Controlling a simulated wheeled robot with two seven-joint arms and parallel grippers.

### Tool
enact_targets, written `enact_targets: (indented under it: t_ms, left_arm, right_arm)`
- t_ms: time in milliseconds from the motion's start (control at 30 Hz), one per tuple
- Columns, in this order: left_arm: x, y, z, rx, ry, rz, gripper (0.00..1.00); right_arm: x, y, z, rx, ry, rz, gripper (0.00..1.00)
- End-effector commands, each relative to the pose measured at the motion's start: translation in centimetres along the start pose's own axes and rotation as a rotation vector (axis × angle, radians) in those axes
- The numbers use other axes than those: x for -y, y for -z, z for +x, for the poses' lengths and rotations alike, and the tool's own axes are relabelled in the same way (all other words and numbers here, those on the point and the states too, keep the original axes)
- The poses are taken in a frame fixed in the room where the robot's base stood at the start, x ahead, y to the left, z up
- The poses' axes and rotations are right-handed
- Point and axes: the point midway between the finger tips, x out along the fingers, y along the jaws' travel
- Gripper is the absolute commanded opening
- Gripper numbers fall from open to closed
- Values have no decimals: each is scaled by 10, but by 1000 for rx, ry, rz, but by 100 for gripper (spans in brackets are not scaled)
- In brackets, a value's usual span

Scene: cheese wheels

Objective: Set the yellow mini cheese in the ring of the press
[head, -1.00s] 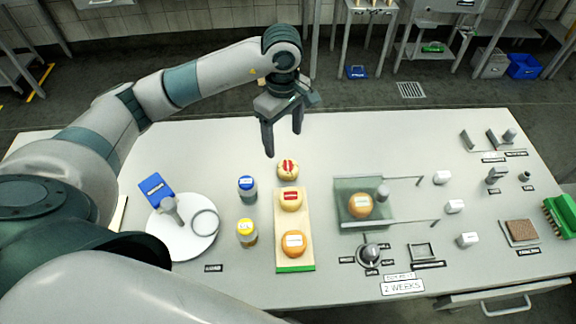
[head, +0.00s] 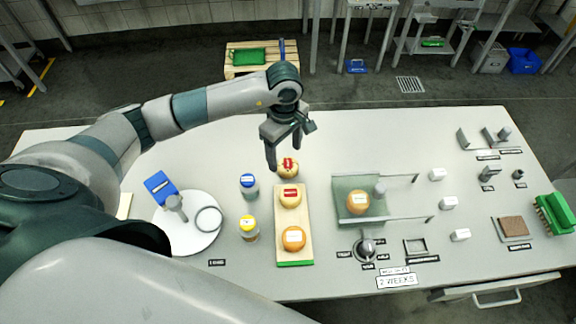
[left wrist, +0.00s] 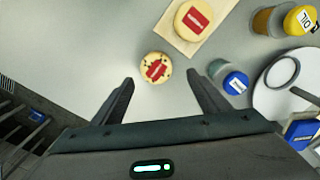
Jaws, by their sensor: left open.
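A small pale yellow cheese with a red label (head: 289,169) and dark specks lies on the table just behind the wooden board. In the left wrist view this cheese (left wrist: 155,68) is just beyond my fingertips, between their lines. My left gripper (head: 285,157) is open and empty, above and behind it, fingers pointing down. A second yellow cheese with a red label (head: 290,196) is on the board. A ring (head: 208,220) lies on a round white base (head: 192,246) at left, beside a grey post and a blue-topped part (head: 160,186). My right gripper is not in view.
The board (head: 281,256) also bears an orange cheese (head: 293,238). A blue-lidded jar (head: 249,187) and yellow-lidded jar (head: 248,230) stand between board and ring. A glass-sided tray (head: 345,185) with another orange cheese is to the right.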

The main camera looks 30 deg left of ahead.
Motion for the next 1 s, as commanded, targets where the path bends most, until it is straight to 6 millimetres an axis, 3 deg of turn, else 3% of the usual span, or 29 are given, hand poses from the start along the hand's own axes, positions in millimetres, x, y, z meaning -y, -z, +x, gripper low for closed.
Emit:
enact_targets:
  t_ms: [300, 500, 1000]
  left_arm:
    - [-5, -7, 26, 2, 6, -1, 68]
    - [-6, -6, 45, 0, 1, -1, 68]
    - [-6, -6, 47, 0, 0, 0, 66]
  right_arm:
    - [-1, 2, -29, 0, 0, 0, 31]
    - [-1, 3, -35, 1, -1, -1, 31]
    - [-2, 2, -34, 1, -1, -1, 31]
